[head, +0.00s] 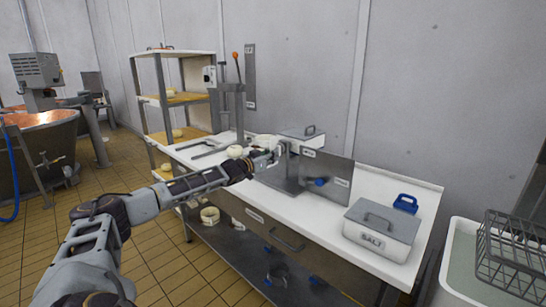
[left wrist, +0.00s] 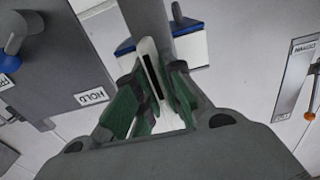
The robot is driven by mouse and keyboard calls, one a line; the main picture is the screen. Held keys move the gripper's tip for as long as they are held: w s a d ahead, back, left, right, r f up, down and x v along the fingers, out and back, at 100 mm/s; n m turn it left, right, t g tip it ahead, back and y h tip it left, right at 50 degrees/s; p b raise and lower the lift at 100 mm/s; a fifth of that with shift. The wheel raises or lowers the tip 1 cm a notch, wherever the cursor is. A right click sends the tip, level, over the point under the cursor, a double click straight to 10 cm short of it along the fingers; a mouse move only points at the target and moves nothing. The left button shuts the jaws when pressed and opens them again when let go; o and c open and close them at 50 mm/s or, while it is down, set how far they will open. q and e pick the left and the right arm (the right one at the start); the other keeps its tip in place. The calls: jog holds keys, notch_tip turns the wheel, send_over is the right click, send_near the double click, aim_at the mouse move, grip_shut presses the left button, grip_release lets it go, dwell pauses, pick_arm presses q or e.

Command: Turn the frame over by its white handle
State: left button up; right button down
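My left gripper (head: 276,154) is at the grey metal frame on the white worktable, its arm coming in from the left. In the left wrist view, the white handle (left wrist: 150,66), with a dark slot in it, stands between the green-padded fingers of the gripper (left wrist: 152,82). The fingers close in against both sides of it. A grey bar (left wrist: 146,20) runs up behind the handle. In the head view the gripper hides most of the handle. A grey panel (head: 326,171) with a blue knob (head: 320,182) stands beside the gripper. My right gripper is not in view.
A grey SALT box (head: 382,234) and a blue-handled item (head: 405,203) stand on the worktable (head: 345,222) at right. A lever with an orange knob (head: 236,57) stands behind. A wire basket (head: 510,255) is at far right, a copper vat (head: 38,150) at far left.

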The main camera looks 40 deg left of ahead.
pick_arm(q)
jog(key=o, duration=0.5)
jog(key=shift+f, duration=0.15)
jog(key=shift+c, duration=0.2)
jog(key=shift+s+a, duration=0.1)
jog(key=shift+s, duration=0.35)
jog(key=s, duration=0.7)
jog(key=shift+s, duration=0.4)
dwell(3.1)
jog(key=shift+s, duration=0.8)
jog(key=shift+s+a, duration=0.1)
jog(key=shift+s, duration=0.6)
jog(key=shift+s+a, duration=0.1)
jog(key=shift+s, duration=0.1)
dwell(0.4)
